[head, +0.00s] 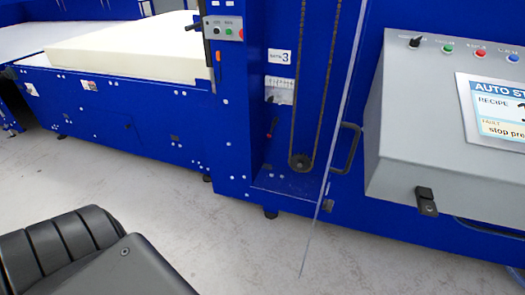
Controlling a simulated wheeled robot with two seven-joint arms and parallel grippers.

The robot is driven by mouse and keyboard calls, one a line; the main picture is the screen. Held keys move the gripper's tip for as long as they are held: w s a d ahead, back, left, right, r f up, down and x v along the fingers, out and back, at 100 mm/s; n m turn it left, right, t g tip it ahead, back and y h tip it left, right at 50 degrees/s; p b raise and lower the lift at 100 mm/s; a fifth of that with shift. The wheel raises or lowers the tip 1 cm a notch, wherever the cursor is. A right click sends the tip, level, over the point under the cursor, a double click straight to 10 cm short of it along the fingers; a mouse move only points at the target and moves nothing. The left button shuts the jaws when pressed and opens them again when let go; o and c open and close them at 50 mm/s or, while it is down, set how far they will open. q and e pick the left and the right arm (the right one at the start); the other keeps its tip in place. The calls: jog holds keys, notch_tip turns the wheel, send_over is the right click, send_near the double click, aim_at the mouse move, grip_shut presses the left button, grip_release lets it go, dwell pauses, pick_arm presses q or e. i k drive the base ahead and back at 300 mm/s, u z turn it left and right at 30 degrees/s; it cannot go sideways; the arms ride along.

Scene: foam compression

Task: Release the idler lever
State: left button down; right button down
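A small lever with a dark red end (268,134) shows inside the open bay of the blue machine column, just left of a hanging chain loop (316,80). It is small in this view, and I take it to be the idler lever. The chain runs round a dark sprocket (301,162) at the bottom of the bay. A white scale plate (279,84) sits above the lever, under a label with the number 3 (280,57). Neither of my grippers is in view. Black and grey parts of my own body fill the bottom left corner.
A grey control panel (400,125) with buttons and a screen reading "stop pre" juts out at right. A black handle (347,148) is beside the bay. A cream foam block (130,50) lies on the conveyor at left. Grey floor (230,245) in front is clear.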

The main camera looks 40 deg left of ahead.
aim_at(275, 120)
jog(key=u, duration=0.4)
jog(key=i, duration=1.05)
jog(key=z, duration=0.35)
